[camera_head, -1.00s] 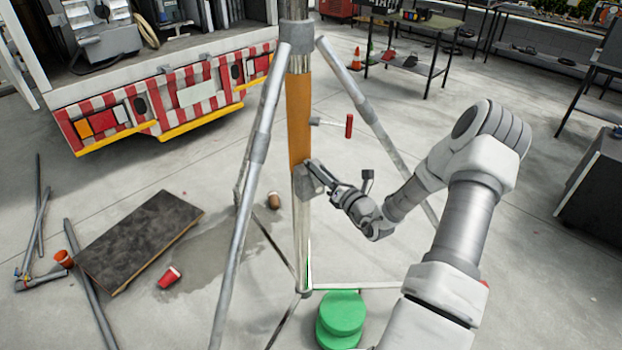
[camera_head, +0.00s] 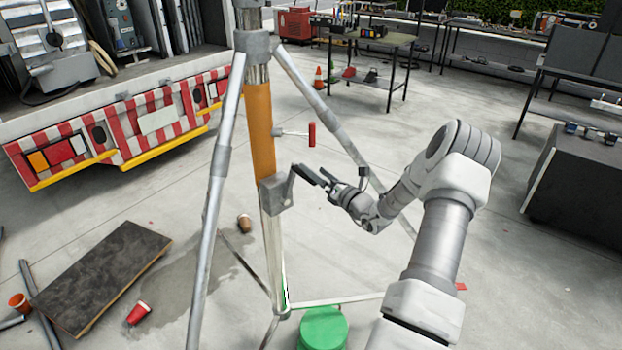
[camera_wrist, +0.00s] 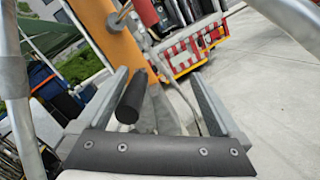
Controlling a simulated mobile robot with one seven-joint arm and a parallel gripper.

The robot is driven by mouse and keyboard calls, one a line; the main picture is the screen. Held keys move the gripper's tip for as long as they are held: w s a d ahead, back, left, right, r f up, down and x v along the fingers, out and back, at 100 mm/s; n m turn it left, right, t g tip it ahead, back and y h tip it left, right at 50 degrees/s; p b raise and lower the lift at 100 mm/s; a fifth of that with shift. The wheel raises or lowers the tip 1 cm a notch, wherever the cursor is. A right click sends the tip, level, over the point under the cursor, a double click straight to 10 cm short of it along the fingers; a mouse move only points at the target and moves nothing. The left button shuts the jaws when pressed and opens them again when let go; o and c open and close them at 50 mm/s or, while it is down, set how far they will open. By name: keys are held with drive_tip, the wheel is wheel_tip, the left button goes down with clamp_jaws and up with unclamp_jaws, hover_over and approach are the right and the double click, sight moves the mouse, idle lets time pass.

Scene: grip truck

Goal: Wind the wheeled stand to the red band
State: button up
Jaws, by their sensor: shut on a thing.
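The wheeled stand has an upright metal column (camera_head: 272,245) with grey splayed legs and a long orange section (camera_head: 260,128), also large in the wrist view (camera_wrist: 108,32). I cannot make out a separate red band. A grey crank box (camera_head: 275,193) sits low on the column, just below the orange. Its crank arm (camera_head: 291,183) points up and right. My gripper (camera_head: 316,178) is shut on the black crank handle (camera_wrist: 132,98), right of the column. A red-gripped side handle (camera_head: 311,134) sticks out above my gripper.
A striped truck rear (camera_head: 120,125) stands left. A dark board (camera_head: 100,275) and a red cup (camera_head: 138,313) lie on the floor. A green round weight (camera_head: 322,328) is at the stand's base.

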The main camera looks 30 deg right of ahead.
drive_tip(key=shift+g, duration=0.5)
drive_tip(key=f, duration=0.5)
drive_tip(key=shift+s+a, duration=0.35)
drive_tip(key=shift+a, duration=0.05)
drive_tip(key=c, duration=0.5)
drive_tip(key=shift+w+d+f, duration=0.1)
drive_tip(key=shift+w+f, duration=0.1)
drive_tip(key=shift+w, duration=0.1)
clamp_jaws()
drive_tip(key=d+b, duration=0.1)
drive_tip(key=d, duration=0.2)
drive_tip(key=shift+w+d+r+b, duration=0.1)
drive_tip(key=shift+w+r+b, duration=0.1)
drive_tip(key=shift+b, duration=0.2)
drive_tip(key=o, duration=0.7)
unclamp_jaws()
drive_tip(key=shift+o, duration=0.2)
drive_tip(key=s+d+p, duration=0.1)
drive_tip(key=s+p, duration=0.1)
drive_tip(key=s, duration=0.8)
drive_tip(key=shift+d, duration=0.2)
